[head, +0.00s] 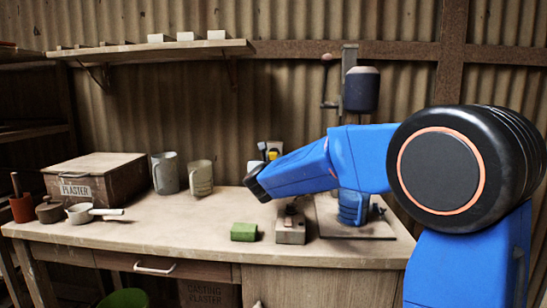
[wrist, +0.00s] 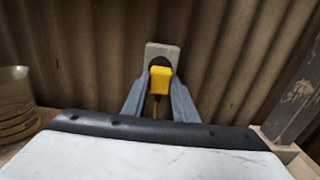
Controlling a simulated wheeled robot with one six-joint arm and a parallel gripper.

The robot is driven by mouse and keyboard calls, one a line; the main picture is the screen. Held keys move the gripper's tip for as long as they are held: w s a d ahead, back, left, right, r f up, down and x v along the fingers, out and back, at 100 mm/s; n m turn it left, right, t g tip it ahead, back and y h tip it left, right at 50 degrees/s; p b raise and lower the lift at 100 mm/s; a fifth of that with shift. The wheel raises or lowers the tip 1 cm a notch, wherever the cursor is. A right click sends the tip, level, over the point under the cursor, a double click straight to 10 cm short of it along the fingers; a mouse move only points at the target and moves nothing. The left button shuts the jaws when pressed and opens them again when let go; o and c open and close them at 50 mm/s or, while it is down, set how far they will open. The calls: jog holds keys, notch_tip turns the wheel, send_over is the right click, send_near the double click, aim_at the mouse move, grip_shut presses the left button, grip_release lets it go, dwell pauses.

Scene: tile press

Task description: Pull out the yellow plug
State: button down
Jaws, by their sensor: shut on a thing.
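In the wrist view, the yellow plug (wrist: 160,78) sits between the two grey fingers of my gripper (wrist: 160,88), which is shut on it. A brownish cord or stem (wrist: 156,106) hangs below the plug. Right behind the plug is a pale grey socket plate (wrist: 163,48) on the corrugated wall, with a dark round recess. The plug overlaps the recess, and I cannot tell how deep it sits. In the head view, a small yellow patch (head: 273,154) shows at the wall just above my blue arm.
A green block (head: 244,232) lies near the front. A press with a dark cylinder (head: 361,89) stands behind my arm. A shelf (head: 150,49) is above.

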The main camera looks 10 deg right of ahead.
jog(key=shift+v, duration=1.15)
jog(key=shift+a, duration=0.1)
